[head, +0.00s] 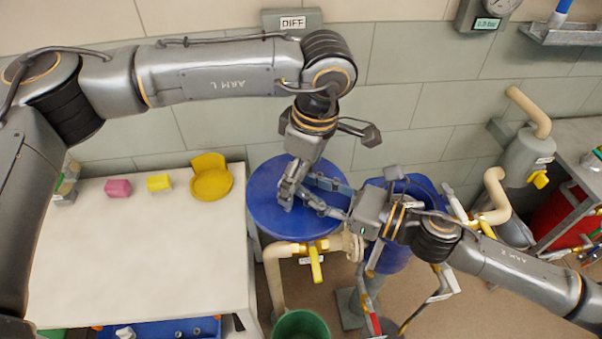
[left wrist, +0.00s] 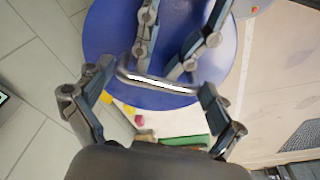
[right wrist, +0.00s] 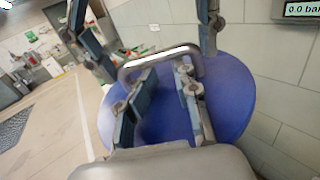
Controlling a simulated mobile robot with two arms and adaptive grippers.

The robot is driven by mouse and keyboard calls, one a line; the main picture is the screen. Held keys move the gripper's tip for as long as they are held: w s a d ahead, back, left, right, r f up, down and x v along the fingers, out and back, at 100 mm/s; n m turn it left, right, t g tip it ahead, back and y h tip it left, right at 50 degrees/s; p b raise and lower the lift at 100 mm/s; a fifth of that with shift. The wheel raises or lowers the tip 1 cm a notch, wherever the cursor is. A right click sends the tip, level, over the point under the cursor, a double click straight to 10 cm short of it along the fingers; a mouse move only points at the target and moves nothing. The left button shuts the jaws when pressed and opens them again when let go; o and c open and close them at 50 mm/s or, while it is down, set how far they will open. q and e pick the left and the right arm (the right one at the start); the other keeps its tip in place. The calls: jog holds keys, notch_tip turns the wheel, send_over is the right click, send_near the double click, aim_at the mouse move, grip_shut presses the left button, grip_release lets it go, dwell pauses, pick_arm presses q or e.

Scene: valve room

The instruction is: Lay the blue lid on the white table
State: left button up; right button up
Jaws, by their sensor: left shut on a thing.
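The blue lid (head: 266,218) is a round disc with a metal bar handle (left wrist: 160,82). In the head view it hangs just right of the white table (head: 130,255), in front of the tiled wall. My left gripper (head: 288,195) is shut on the lid's handle from above. My right gripper (head: 315,193) reaches in from the right over the lid. Its fingers stand apart near the handle in the right wrist view (right wrist: 162,105), with blue lid showing between them. The handle also shows in the right wrist view (right wrist: 160,58).
On the table's back part are a pink block (head: 118,188), a yellow block (head: 159,183) and a yellow dish (head: 212,184). The table's middle and front are bare. A blue barrel (head: 398,258), a yellow-handled valve (head: 316,262) and a green bucket (head: 301,326) stand right of it.

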jog(key=shift+r, duration=0.15)
jog(key=v, duration=1.2)
jog(key=w+d+f+m+t+h, duration=0.1)
jog(key=d+f+m+h, duration=0.1)
jog(key=d+f+m, duration=0.55)
jog(key=w+d+f+m+t+h, duration=0.1)
jog(key=d+f+m+h, duration=0.2)
jog(key=d+f+m, duration=0.7)
jog(key=s+d+f+m+h, duration=0.3)
jog(key=s+f+m, duration=0.15)
jog(key=f, duration=0.45)
jog(key=s+d+f+m+h, duration=0.25)
jog(key=f+m, duration=0.35)
jog(key=f, duration=0.4)
jog(key=s+d+f+m+h, duration=0.2)
jog(key=s+f+m, duration=0.3)
jog(key=f, duration=0.4)
jog(key=s+a+f+m+g+h, duration=0.35)
jog(key=s+f+m, duration=0.5)
jog(key=f, duration=0.35)
jog(key=s+a+f+m+g, duration=0.2)
jog(key=s+a+f, duration=0.1)
jog(key=s+a, duration=0.2)
jog(key=s+a+f+m+g, duration=0.2)
jog(key=s+a, duration=0.3)
jog(key=s, duration=0.3)
jog(key=shift+s+a+f+m+g, duration=0.25)
jog(key=shift+a+f+m+g, duration=0.1)
jog(key=shift+f+g, duration=0.45)
